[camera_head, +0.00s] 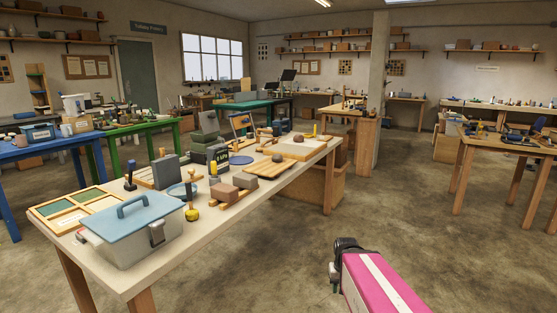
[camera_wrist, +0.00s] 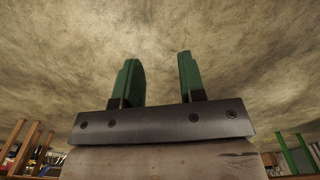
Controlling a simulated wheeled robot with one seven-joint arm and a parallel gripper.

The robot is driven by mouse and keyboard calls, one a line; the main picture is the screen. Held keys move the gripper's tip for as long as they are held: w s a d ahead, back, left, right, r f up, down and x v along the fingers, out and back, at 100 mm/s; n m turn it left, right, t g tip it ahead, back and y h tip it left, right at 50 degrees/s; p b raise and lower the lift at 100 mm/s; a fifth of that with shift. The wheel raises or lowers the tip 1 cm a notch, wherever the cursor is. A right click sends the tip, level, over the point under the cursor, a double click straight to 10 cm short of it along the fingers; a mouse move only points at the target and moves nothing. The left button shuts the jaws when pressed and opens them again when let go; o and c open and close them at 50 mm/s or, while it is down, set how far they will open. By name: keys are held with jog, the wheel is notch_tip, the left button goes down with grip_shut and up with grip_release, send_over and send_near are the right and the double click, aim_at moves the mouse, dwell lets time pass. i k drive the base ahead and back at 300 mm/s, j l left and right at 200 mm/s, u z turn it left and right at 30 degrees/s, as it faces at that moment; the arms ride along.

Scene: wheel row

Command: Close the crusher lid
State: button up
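A grey-green boxy device (camera_head: 207,143) with a raised upper part stands mid-table in the head view. It may be the crusher with its lid up, but it is too small to be sure. A dark labelled front (camera_head: 220,160) shows at its right. My gripper (camera_wrist: 157,62) shows two green fingers held apart in the wrist view, with nothing between them. In the head view my pink and white arm is at the lower right, over the floor, clear of the table. The fingertips cannot be made out there.
The long workbench (camera_head: 121,268) also holds a blue-lidded box (camera_head: 135,228), a sectioned wooden tray (camera_head: 68,218), grey-brown blocks (camera_head: 224,193) and boards. A blue table (camera_head: 40,153) and a green table (camera_head: 130,129) stand behind at left. The concrete floor (camera_head: 420,230) right of the workbench is open.

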aim_at(208, 120)
jog(key=i+u, duration=0.35)
jog(key=i+l+u, duration=0.1)
jog(key=u, duration=0.3)
jog(key=i+l+u, duration=0.2)
jog(key=u, duration=0.15)
